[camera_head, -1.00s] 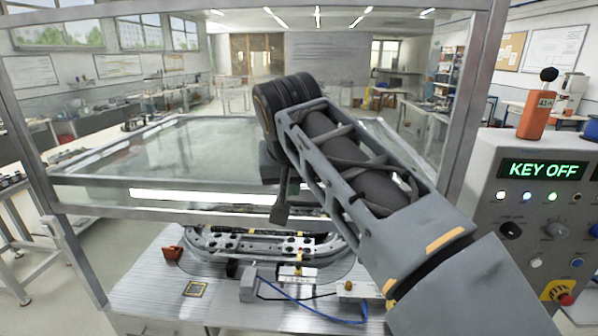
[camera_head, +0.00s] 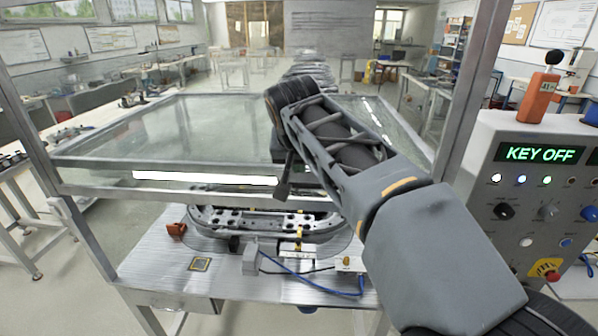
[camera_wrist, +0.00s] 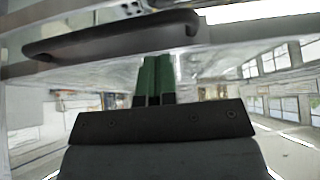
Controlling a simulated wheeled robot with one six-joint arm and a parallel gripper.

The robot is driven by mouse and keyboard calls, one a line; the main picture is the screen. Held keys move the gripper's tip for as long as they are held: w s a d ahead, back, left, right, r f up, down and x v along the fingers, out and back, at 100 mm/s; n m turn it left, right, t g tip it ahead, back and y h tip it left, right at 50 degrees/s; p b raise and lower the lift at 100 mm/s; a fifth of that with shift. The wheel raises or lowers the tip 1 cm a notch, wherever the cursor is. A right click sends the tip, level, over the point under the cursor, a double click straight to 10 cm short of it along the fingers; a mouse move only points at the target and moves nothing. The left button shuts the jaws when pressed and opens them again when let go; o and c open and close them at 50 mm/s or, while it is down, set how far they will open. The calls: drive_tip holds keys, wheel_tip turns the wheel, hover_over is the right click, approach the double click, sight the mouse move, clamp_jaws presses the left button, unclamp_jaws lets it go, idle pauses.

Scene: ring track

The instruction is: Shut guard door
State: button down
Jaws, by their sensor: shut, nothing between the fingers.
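The guard door (camera_head: 100,180) is a clear panel in a metal frame. In the head view its front rail is above the table, with a gap beneath through which the ring track (camera_head: 255,218) shows. My gripper, at the dark arm end in the head view, is in front of this rail, right of the bright strip. In the wrist view the green-tipped fingers of my gripper (camera_wrist: 153,78) are together and empty. A dark bar handle (camera_wrist: 105,36) on a pale rail crosses the upper part of that view, close to the fingertips; I cannot tell whether they touch.
A control panel (camera_head: 540,190) reading KEY OFF stands at the right, with an orange handset (camera_head: 538,100) on top. A metal post (camera_head: 465,90) rises beside my arm. A blue cable (camera_head: 310,285) and small boxes lie on the table front (camera_head: 165,270).

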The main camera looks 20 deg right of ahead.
drive_tip(key=shift+s+a+f, duration=0.1)
drive_tip(key=shift+s+f, duration=0.05)
drive_tip(key=shift+f, duration=0.45)
drive_tip(key=shift+s+a+f, duration=0.1)
drive_tip(key=shift+s+f, duration=0.05)
drive_tip(key=shift+f, duration=0.4)
drive_tip(key=shift+f, duration=0.1)
